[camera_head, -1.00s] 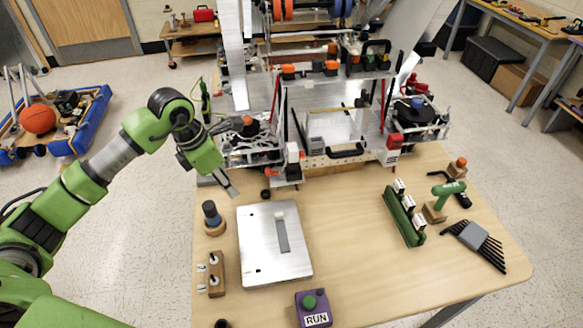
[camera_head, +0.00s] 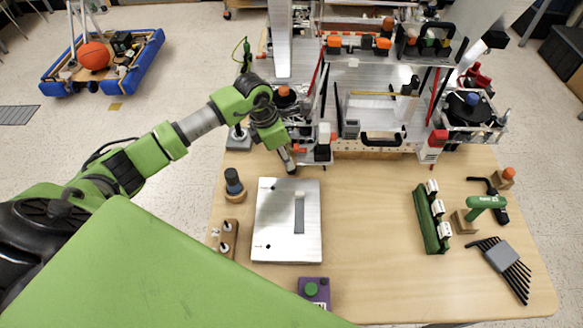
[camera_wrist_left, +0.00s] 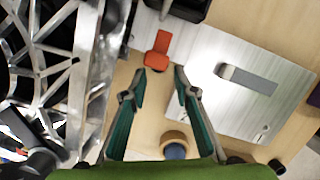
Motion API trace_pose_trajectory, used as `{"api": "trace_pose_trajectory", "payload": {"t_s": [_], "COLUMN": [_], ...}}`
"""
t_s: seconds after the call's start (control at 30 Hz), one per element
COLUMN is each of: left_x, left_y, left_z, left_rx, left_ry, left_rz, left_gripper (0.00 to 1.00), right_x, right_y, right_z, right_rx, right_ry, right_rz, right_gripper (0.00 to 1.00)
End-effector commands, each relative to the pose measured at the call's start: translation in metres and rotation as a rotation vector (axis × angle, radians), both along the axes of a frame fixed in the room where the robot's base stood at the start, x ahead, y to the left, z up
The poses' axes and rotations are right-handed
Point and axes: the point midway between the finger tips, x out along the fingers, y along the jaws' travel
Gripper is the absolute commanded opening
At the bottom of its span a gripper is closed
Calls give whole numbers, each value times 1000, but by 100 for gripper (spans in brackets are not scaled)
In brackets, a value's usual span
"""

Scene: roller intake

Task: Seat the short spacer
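My left gripper (camera_head: 290,166) points down just beyond the far edge of the silver plate. In the left wrist view its teal fingers (camera_wrist_left: 160,72) are apart with nothing clearly held between them. An orange tab (camera_wrist_left: 157,50) shows just beyond the fingertips; I cannot tell whether they touch it. A wooden block (camera_head: 224,238) with two dark-topped posts stands left of the silver plate (camera_head: 275,235), partly behind my green link. I cannot tell which piece is the short spacer. A roller machine (camera_head: 380,110) stands at the table's back. My right gripper is not in view.
A dark cylinder in a wooden ring (camera_head: 234,186) stands left of the plate. A purple button box (camera_head: 313,290) is in front. A green rack (camera_head: 431,219), a green-handled tool (camera_head: 485,202) and black hex keys (camera_head: 510,270) lie right. The table's middle right is clear.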

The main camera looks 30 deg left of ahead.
Motion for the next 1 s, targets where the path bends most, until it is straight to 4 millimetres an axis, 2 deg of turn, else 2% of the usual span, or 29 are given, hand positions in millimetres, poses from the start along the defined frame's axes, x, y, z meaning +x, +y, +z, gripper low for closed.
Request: {"api": "trace_pose_trajectory", "payload": {"t_s": [0.17, 0.37, 0.57, 0.6, 0.67, 1.0], "left_x": [3, 8, 9, 9, 9, 9], "left_y": [-6, -8, -8, -8, -8, -7], "left_z": [-24, -45, -47, -47, -46, -46], "left_rx": [-5, -1, -1, -1, -1, -1], "left_ry": [6, 1, 0, 0, 0, 1], "left_rz": [0, -1, -1, -1, -1, 0], "left_gripper": [27, 27, 27, 25, 10, 9], "right_x": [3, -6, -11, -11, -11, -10], "right_y": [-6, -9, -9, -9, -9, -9], "right_z": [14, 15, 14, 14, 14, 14], "right_rx": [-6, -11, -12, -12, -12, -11], "right_ry": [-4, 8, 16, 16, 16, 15], "right_rz": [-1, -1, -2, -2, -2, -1], "right_gripper": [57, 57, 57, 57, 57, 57]}}
